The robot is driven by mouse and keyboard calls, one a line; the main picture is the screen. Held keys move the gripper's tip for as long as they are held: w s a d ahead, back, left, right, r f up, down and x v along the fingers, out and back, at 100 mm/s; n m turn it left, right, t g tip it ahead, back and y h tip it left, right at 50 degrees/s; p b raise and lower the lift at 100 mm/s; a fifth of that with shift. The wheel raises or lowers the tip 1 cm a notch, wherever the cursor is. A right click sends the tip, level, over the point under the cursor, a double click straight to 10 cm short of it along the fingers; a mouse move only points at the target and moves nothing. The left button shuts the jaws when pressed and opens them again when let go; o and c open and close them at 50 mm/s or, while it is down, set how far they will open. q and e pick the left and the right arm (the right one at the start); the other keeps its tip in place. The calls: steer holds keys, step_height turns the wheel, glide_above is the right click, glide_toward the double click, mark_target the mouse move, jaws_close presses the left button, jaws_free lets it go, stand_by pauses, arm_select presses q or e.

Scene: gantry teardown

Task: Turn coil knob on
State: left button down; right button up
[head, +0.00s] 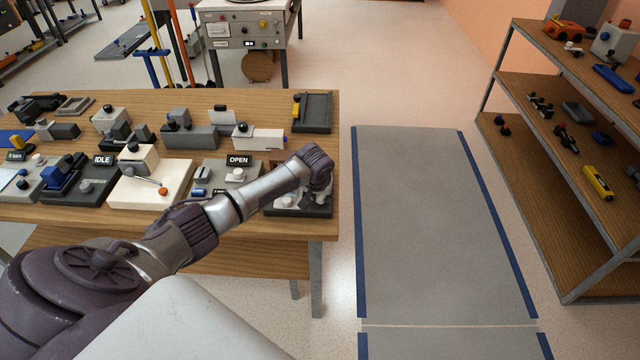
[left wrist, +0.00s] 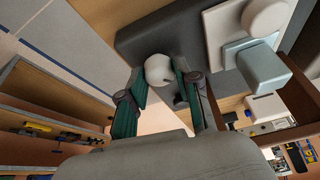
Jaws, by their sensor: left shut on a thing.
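My left gripper (head: 312,192) reaches over a dark grey device (head: 318,211) at the near right corner of the wooden table. In the left wrist view the gripper (left wrist: 160,74) has its two green-padded fingers on either side of a round white knob (left wrist: 157,68), shut on it. The knob stands on the dark grey base (left wrist: 150,38). A larger white knob (left wrist: 268,14) on a pale plate sits beside it on the same device. My gripper and forearm hide part of the device in the head view. No label reads "coil". My right gripper is not in view.
The wooden table (head: 220,238) is crowded with devices, including ones with IDLE (head: 103,160) and OPEN (head: 238,160) signs. A white block with an orange-tipped lever (head: 150,190) stands left of my gripper. A grey floor mat (head: 430,220) is clear; a shelf (head: 555,150) stands right.

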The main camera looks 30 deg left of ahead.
arm_select(q)
steer(key=n+p, duration=0.1)
steer(key=n+y+p, duration=0.1)
steer(key=n, duration=0.1)
steer(key=shift+d+r+n+g, duration=0.1)
steer(key=shift+d+n+g, duration=0.1)
steer(key=shift+n+g, duration=0.15)
steer(key=shift+w+n+g+y+p, duration=0.1)
steer(key=shift+n+g+y+p, duration=0.4)
steer(key=shift+n, duration=0.95)
steer(key=shift+a, duration=0.1)
steer(key=c, duration=0.8)
jaws_free()
steer(key=v, duration=1.1)
steer(key=shift+r, duration=0.4)
steer(key=shift+d+f, duration=0.1)
steer(key=shift+d, duration=0.1)
